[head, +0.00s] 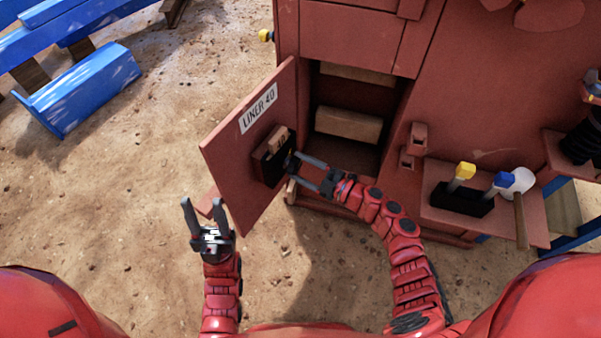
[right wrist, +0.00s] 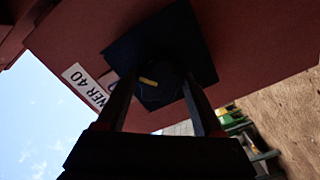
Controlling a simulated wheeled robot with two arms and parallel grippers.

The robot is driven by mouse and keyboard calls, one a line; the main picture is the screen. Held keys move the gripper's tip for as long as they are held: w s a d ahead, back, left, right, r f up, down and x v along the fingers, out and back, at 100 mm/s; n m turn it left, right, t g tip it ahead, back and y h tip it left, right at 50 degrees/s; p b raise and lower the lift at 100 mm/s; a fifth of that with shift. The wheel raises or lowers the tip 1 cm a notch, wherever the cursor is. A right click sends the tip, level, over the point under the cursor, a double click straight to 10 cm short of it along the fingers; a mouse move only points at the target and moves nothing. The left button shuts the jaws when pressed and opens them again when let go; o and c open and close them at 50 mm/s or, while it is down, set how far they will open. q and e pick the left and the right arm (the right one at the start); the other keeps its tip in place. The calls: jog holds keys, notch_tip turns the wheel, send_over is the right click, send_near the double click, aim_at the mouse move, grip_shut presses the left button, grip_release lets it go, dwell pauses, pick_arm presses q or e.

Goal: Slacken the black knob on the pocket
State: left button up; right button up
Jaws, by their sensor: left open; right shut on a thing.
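The open red door (head: 238,150) carries a white "LINER 40" label and a pocket (head: 272,165) with a dark front and a brownish piece in it. The black knob (head: 290,162) is on the pocket's right side, partly hidden by my gripper. My right gripper (head: 303,169) is shut on the knob. In the right wrist view the round dark knob (right wrist: 158,88), with a small yellow mark, sits between the two fingers in front of the dark pocket plate (right wrist: 165,45). My left gripper (head: 202,205) is open and empty, below and left of the door.
Behind the door is an open red cabinet with brown blocks (head: 348,124) inside. At right, a red shelf (head: 445,208) bears a black holder with yellow- and blue-topped tools. Blue beams (head: 80,88) lie at upper left. The sandy ground (head: 130,210) at left is clear.

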jog(key=shift+f+n+b, duration=0.2)
jog(key=shift+n+b, duration=0.7)
jog(key=shift+r+n+b, duration=0.1)
jog(key=shift+n+b, duration=0.3)
jog(key=o, duration=1.4)
jog(key=shift+r, duration=0.1)
jog(key=shift+d, duration=0.1)
jog(key=v, duration=1.7)
jog(key=shift+s+d, duration=0.1)
jog(key=shift+d, duration=0.05)
